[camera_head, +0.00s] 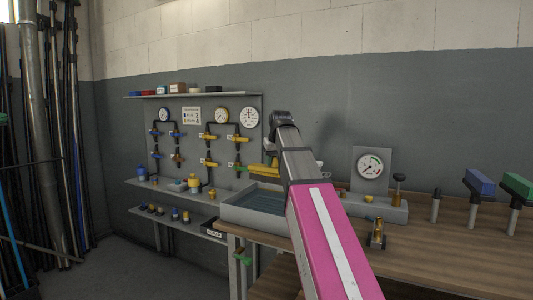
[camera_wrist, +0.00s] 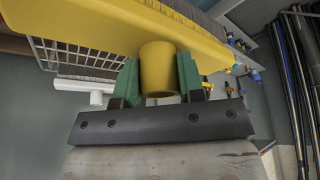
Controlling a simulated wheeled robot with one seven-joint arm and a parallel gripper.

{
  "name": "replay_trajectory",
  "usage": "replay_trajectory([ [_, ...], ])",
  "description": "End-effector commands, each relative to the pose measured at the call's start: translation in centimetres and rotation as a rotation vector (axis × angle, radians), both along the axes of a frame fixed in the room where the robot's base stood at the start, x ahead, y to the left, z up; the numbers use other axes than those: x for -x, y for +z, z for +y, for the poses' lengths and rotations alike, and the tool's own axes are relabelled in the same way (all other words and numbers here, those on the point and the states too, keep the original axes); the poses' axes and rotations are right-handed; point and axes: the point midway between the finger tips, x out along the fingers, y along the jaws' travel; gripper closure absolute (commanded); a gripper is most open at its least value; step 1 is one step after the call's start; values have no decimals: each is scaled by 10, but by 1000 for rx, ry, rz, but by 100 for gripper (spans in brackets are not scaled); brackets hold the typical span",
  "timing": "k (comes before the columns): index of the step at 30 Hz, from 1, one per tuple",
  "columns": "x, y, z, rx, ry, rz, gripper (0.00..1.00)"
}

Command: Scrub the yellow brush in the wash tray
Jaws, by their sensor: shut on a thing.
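A yellow brush (camera_head: 263,169) shows just left of my arm in the head view, above the grey wash tray (camera_head: 234,216). The tray stands on the left end of the wooden bench and holds a dark bluish surface. In the wrist view the yellow brush block (camera_wrist: 105,22) fills the top, with grey bristles along its edges. My gripper (camera_wrist: 157,78) has green fingers shut on the round yellow stub of the brush. In the head view my arm hides the gripper and part of the brush. I cannot tell whether the bristles touch the tray.
A gauge stand (camera_head: 370,168) with brass fittings stands right of the tray. A blue brush (camera_head: 479,183) and a green brush (camera_head: 517,185) stand upright farther right. A wall panel (camera_head: 185,130) with gauges and valves is behind left. The front right bench top is clear.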

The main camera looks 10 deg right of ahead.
Motion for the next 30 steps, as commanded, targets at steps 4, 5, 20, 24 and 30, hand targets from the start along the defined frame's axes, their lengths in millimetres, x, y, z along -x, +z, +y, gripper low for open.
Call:
replay_trajectory([
  [4, 3, -6, -3, 0, 1, -1, 100],
  [5, 3, -7, -3, 0, 1, -1, 100],
  [20, 4, -47, -3, 0, 1, 1, 100],
  [24, 4, -58, -3, 0, 1, -1, 100],
  [30, 4, -76, -3, 0, 1, 1, 100],
])
